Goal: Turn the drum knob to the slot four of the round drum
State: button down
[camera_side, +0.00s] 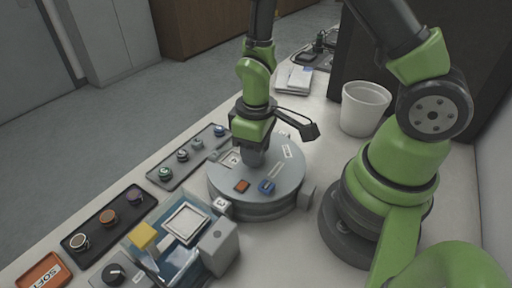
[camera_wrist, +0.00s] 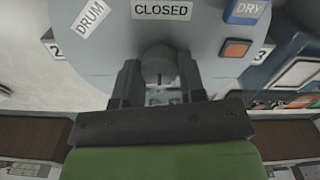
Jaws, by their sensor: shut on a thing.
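The round drum (camera_side: 290,180) is a wide grey disc on the bench in the side view, and its top (camera_wrist: 215,62) fills the upper part of the wrist view. The drum knob (camera_wrist: 158,66) is a grey knob on the drum top. My gripper (camera_wrist: 158,80) points down with a finger on each side of the knob, shut on it. In the side view my gripper (camera_side: 255,150) is over the drum top. Number tags 2 (camera_wrist: 57,50) and 3 (camera_wrist: 263,52) show at the drum's edge. I cannot make out a tag for slot four.
The drum top carries a CLOSED label (camera_wrist: 161,9), a blue DRY label (camera_wrist: 246,10) and an orange square (camera_side: 241,186). A clear box with a yellow block (camera_side: 142,236) stands front left of the drum. A white bucket (camera_side: 364,108) stands behind right. Trays with knobs line the left edge.

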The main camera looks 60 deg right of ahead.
jog(key=c, duration=0.7)
grip_release()
notch_tip(320, 180, up, 10)
